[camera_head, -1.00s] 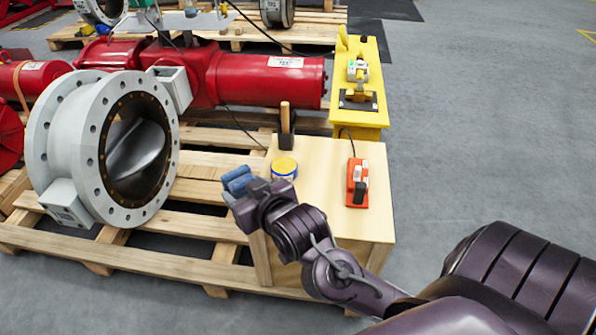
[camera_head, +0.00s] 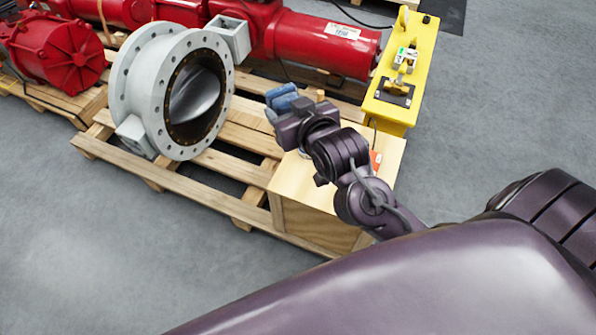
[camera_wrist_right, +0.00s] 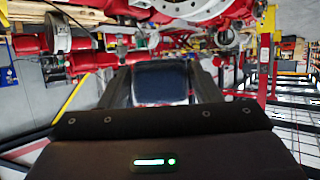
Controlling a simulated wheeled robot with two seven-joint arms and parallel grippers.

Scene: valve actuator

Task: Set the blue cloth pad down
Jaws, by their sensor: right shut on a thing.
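My right gripper (camera_head: 286,105) is shut on the blue cloth pad (camera_head: 279,95). In the head view the folded pad sticks out past the fingertips, above the back left of the wooden box and in front of the pallet. In the right wrist view, the pad (camera_wrist_right: 160,80) is a dark blue block between the two fingers of the right gripper (camera_wrist_right: 161,88). It looks held clear of any surface, but its height above the box is hard to judge. My left gripper is not in view.
The wooden box top (camera_head: 298,180) has bare room at its front left. My arm partly hides an orange-red tool (camera_head: 376,158) on it. A grey flanged valve (camera_head: 150,85) stands on the pallet to the left. A yellow stand (camera_head: 412,65) is behind the box.

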